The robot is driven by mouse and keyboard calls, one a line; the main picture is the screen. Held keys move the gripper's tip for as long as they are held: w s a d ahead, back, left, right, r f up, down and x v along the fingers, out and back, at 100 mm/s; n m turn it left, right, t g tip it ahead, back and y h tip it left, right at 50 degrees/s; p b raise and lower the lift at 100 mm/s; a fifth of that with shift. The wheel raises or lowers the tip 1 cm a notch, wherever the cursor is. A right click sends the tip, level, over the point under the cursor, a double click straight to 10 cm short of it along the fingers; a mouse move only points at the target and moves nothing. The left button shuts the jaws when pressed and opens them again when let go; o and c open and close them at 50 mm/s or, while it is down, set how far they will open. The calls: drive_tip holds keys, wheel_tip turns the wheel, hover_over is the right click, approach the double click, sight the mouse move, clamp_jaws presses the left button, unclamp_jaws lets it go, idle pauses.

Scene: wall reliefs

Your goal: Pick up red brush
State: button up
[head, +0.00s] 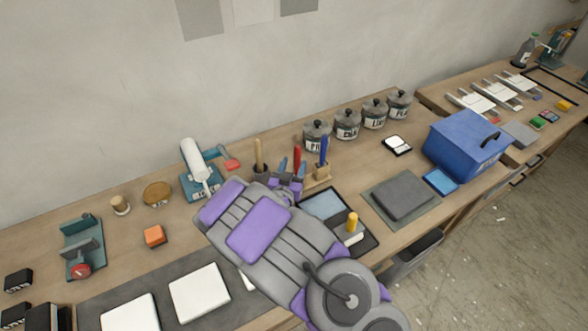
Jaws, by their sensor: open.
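The red brush (297,157) stands upright near the back of the workbench, between a tan-handled brush (258,155) and a blue brush (323,148). The lower part of the red brush is hidden behind my gripper. My gripper (291,171) is open, at the end of my grey and purple arm, just in front of the red brush in the picture. I cannot tell whether the brush is between the fingers or behind them.
A wooden holder (322,173) stands under the blue brush. Several labelled jars (347,126) line the back to the right. A teal device with a white roll (194,164) stands to the left. A blue box (464,143) and dark tray (366,241) are on the right.

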sight(299, 159)
drive_tip(key=w, duration=0.1)
drive_tip(key=w+d, duration=0.1)
drive_tip(key=w, duration=0.1)
drive_tip(key=shift+w+d+b, duration=0.2)
drive_tip(key=shift+d+b, duration=0.1)
drive_tip(key=shift+d, duration=0.05)
drive_tip(key=shift+w+a, duration=0.15)
drive_tip(key=shift+w, duration=0.3)
drive_tip(key=shift+a+f, duration=0.1)
drive_tip(key=shift+a, duration=0.45)
drive_tip(key=shift+d, duration=0.6)
drive_tip(key=c, duration=0.6)
drive_tip(key=shift+a, duration=0.1)
drive_tip(key=shift+c, duration=1.4)
drive_tip(key=shift+a, duration=0.35)
clamp_jaws()
